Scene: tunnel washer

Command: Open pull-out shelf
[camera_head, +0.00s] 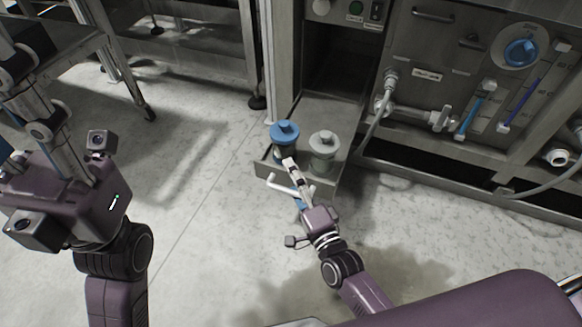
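The pull-out shelf (265,172) is a low metal tray, standing pulled out from the lower bay of the washer cabinet. It carries a container with a blue lid (285,133) and one with a pale grey lid (324,142). A light bar handle (283,188) is at its front. My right gripper (292,172) is at the shelf front beside the handle, its fingers overlapping the front edge in the picture. Whether it grips the handle is too small to tell. My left gripper (42,118) is at the far left, away from the shelf; its finger opening is unclear.
The washer panel (450,60) with hoses, valves and blue-marked tubes stands at the right, with a low metal ledge (450,185) below. Metal tables (190,45) stand at the back left. The floor in front of and left of the shelf is clear.

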